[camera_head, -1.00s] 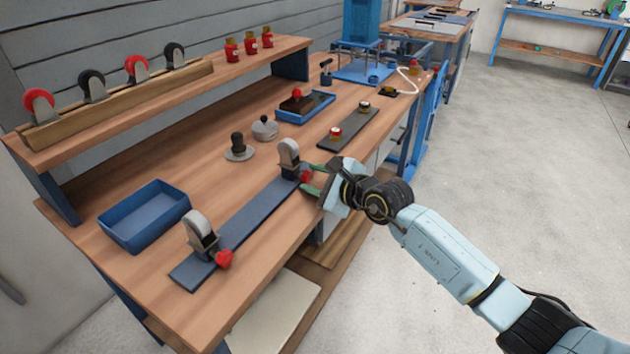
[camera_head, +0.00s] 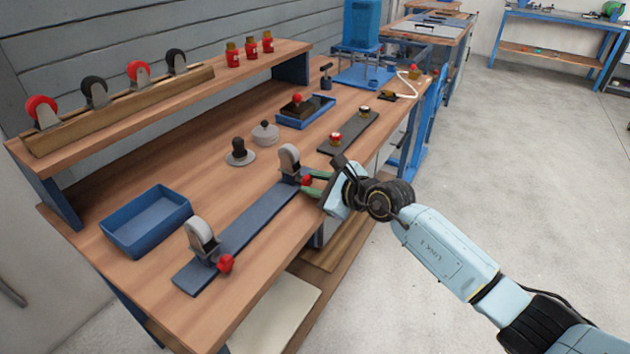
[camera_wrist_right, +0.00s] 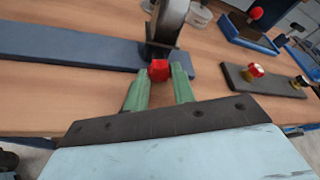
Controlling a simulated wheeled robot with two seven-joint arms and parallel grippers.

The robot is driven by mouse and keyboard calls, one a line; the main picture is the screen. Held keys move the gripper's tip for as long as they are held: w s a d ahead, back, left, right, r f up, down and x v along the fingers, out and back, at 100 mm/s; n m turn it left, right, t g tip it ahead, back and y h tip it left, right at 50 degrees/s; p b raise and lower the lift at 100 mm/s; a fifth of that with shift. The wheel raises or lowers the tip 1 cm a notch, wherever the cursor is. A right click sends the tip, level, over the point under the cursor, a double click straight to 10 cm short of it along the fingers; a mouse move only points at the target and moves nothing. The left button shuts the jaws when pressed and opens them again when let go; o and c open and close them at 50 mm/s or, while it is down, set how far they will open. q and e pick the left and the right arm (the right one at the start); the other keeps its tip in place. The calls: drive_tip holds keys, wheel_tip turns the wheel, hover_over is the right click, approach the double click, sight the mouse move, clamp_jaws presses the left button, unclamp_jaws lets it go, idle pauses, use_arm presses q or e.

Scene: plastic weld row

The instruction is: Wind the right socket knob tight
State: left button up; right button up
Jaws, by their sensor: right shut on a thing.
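Two grey sockets stand on a dark blue-grey plate (camera_head: 245,228) along the bench's front. The right socket (camera_head: 290,158) has a red knob (camera_head: 307,181) on its front side. My right gripper (camera_head: 314,184) is shut on this red knob, which shows between the green fingers in the right wrist view (camera_wrist_right: 159,70). The left socket (camera_head: 201,238) has its own red knob (camera_head: 225,263), standing free. My left gripper is not in view.
An empty blue tray (camera_head: 147,222) lies left of the plate. A black-knobbed piece (camera_head: 239,151) and a round grey weight (camera_head: 265,134) stand behind it. A dark strip with small knobs (camera_head: 350,131) lies to the right. A shelf with red and black wheels (camera_head: 138,72) runs along the back.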

drive_tip(key=shift+w+d+m+g+p, duration=0.1)
drive_tip(key=shift+m+g+p, duration=0.25)
drive_tip(key=shift+m+g, duration=0.35)
drive_tip(key=shift+m+y, duration=0.3)
drive_tip(key=shift+m, duration=0.2)
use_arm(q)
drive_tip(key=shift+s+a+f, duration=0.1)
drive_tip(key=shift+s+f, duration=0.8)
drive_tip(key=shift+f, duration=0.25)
use_arm(e)
drive_tip(key=shift+m+g, duration=0.3)
drive_tip(key=shift+m, duration=0.1)
drive_tip(key=o, duration=0.7)
drive_tip(key=shift+d+r, duration=0.1)
